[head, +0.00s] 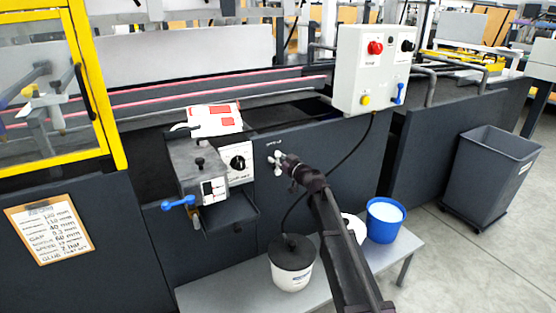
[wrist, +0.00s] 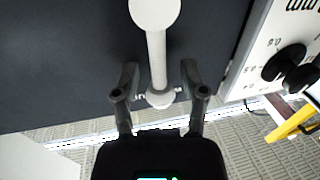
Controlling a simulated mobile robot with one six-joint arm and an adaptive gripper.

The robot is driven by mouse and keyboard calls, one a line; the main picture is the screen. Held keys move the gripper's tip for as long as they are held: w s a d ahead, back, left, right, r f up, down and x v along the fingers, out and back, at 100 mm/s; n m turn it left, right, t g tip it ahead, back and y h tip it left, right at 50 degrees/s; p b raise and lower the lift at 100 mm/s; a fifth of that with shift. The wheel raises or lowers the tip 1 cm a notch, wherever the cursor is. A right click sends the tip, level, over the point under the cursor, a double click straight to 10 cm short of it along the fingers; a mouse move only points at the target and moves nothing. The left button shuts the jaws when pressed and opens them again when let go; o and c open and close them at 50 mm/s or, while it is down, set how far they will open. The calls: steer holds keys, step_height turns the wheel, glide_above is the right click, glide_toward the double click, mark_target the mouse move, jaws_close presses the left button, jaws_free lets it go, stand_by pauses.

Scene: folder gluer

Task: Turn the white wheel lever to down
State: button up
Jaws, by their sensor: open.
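The white wheel lever is a round white hub with a straight arm ending in a rounded knob. It shows at the top middle of the wrist view (wrist: 156,45), against the dark panel. In the head view it is a small white shape (head: 273,159) on the dark machine front, partly covered by my gripper. My gripper (wrist: 159,82) is open, with one finger on each side of the lever's knob end and visible gaps between. In the head view my gripper (head: 286,166) reaches the panel from the lower right.
A glue unit with a black knob (head: 238,162) and blue lever (head: 178,203) is left of the lever. A white control box (head: 372,70) stands above right. Below, a shelf (head: 215,293) carries a black-lidded pot (head: 292,262) and blue bucket (head: 384,220). A grey bin (head: 490,170) stands right.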

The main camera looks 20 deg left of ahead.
jaws_close()
steer(key=shift+d, duration=0.1)
